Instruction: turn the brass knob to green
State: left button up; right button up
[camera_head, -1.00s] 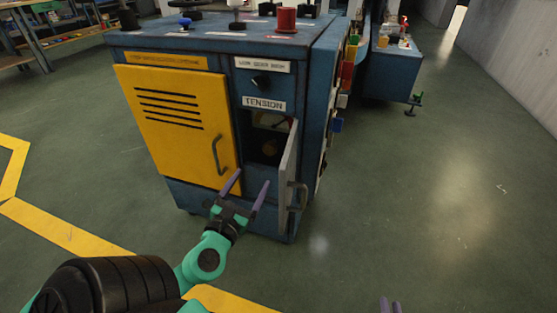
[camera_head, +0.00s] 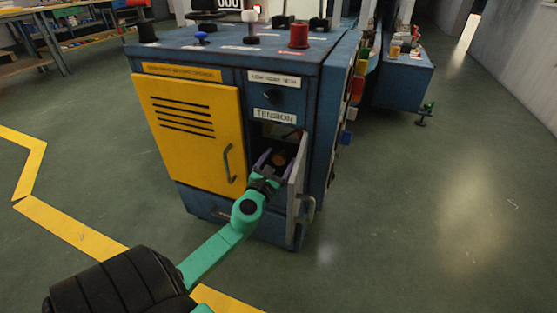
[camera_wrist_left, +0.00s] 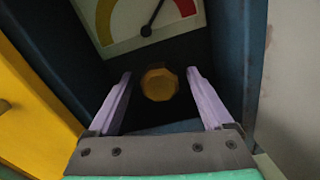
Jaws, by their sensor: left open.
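The brass knob (camera_wrist_left: 159,84) sits inside the open compartment under the TENSION label, and it also shows in the head view (camera_head: 279,159). Above it is a dial (camera_wrist_left: 140,20) with yellow, red and pale sections; its dark needle points up and to the right. Any green section is out of view or not clear. My left gripper (camera_wrist_left: 160,88) is open, with one purple finger on each side of the knob. I cannot tell whether the fingers touch it; a gap shows on both sides. In the head view the left gripper (camera_head: 272,160) reaches into the compartment. My right gripper is not in view.
A grey door (camera_head: 297,190) stands open just right of my left gripper. A yellow panel (camera_head: 190,135) with a handle is to the left on the blue cabinet (camera_head: 215,212). Dark walls bound the compartment closely. The floor (camera_head: 430,220) at right is clear.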

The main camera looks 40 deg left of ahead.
pick_arm(q)
grip_shut()
jog(key=shift+n, duration=0.3)
